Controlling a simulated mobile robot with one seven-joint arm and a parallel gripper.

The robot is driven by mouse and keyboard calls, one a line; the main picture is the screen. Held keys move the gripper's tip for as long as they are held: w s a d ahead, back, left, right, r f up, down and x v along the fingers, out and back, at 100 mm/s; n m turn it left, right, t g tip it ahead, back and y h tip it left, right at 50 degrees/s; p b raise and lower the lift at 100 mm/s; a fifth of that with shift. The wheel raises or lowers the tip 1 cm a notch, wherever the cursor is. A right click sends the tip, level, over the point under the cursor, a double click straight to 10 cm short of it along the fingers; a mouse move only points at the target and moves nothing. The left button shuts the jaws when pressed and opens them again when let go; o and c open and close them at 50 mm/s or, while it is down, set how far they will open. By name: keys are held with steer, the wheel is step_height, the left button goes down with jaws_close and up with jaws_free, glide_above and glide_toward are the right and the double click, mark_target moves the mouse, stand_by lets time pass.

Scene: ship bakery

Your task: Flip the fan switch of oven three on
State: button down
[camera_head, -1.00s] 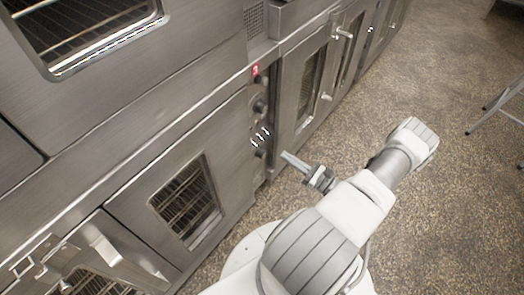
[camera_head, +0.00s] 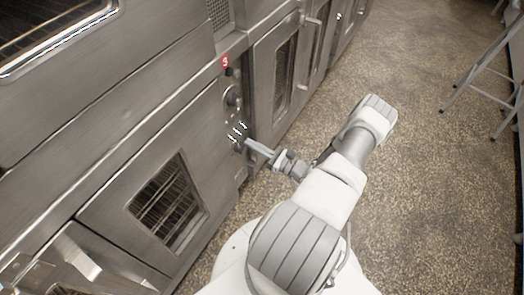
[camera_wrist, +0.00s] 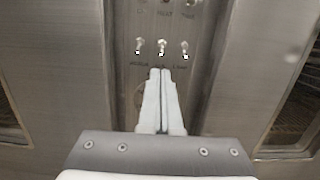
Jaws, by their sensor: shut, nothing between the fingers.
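The control panel of the oven marked with a red 3 label (camera_head: 225,62) is a narrow metal strip. It carries a round knob (camera_head: 232,95) and, below that, a row of three small toggle switches (camera_head: 238,132). In the wrist view, the left switch (camera_wrist: 138,46), middle switch (camera_wrist: 161,47) and right switch (camera_wrist: 185,49) stand side by side. The lettering under them is too blurred to read surely, and I cannot tell which way each lever is set. My gripper (camera_wrist: 160,72) is shut and empty, its tips just below the middle switch. Contact cannot be told.
The oven door with a window (camera_head: 168,200) lies left of the panel. More steel doors with handles (camera_head: 312,20) stand beyond it. Speckled floor (camera_head: 420,190) is open to the right, with a folding metal stand (camera_head: 480,85) at the far right.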

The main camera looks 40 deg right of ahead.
mark_target(241, 134)
steer(key=shift+x, duration=1.75)
steer(key=shift+r+p, duration=0.2)
steer(key=shift+p, duration=0.15)
steer(key=shift+s+r+g+h+p, duration=0.2)
steer(key=shift+g+p, duration=0.4)
steer(key=shift+p, duration=0.3)
steer(key=shift+s+r+g+h+p, duration=0.1)
steer(key=shift+r+g+h+p, duration=0.1)
steer(key=shift+g+p, duration=0.55)
steer(key=r+g+h+p, duration=0.1)
steer(key=g+p, duration=0.1)
steer(key=p, duration=0.3)
steer(key=r+g+p, duration=0.2)
steer(key=g+p, duration=0.1)
steer(key=p, duration=0.2)
steer(key=shift+s+d+h, duration=0.15)
steer(key=shift+s+h, duration=0.1)
steer(key=shift+h, duration=0.15)
steer(key=shift+f+b, duration=0.3)
steer(key=shift+f, duration=0.15)
steer(key=shift+r, duration=0.1)
